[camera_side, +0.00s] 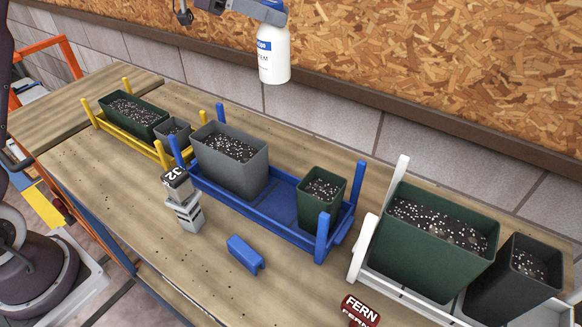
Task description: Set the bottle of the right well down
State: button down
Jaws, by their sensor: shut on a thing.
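A white bottle (274,58) with a blue label band and dark lettering hangs upright in the air at the top of the view. My gripper (266,12) is shut on its upper end, cut off partly by the top edge of the picture. The bottle is well above the bench and touches nothing below. A blue tray (276,205) with corner posts is on the bench beneath it, holding a grey pot (235,175) and a small dark green pot (312,216). I cannot tell which spot is the right well.
A yellow tray (137,140) with pots stands at the left, a white tray (361,248) with large pots (420,260) at the right. A grey block stack marked 32 (184,209), a blue block (245,255) and a red FERN tag (360,309) stand in front. The wall is behind.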

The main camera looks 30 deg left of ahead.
jog(key=s+d+m+g+h, duration=0.1)
jog(key=s+d+m+g, duration=0.25)
jog(key=s+d, duration=0.9)
jog(key=s+d+m+g+h, duration=0.1)
jog(key=s+d+m+g, duration=0.25)
jog(key=s+d, duration=0.85)
notch_tip(320, 180, down, 21)
jog(key=s+a, duration=0.2)
jog(key=shift+s+a+f+n, duration=0.15)
jog(key=shift+s+a+n, duration=0.05)
jog(key=shift+a+n, duration=0.2)
jog(key=shift+f, duration=0.1)
jog(key=c, duration=1.3)
grip_release()
jog(key=shift+f, duration=0.1)
jog(key=o, duration=0.3)
jog(key=shift+o, duration=0.2)
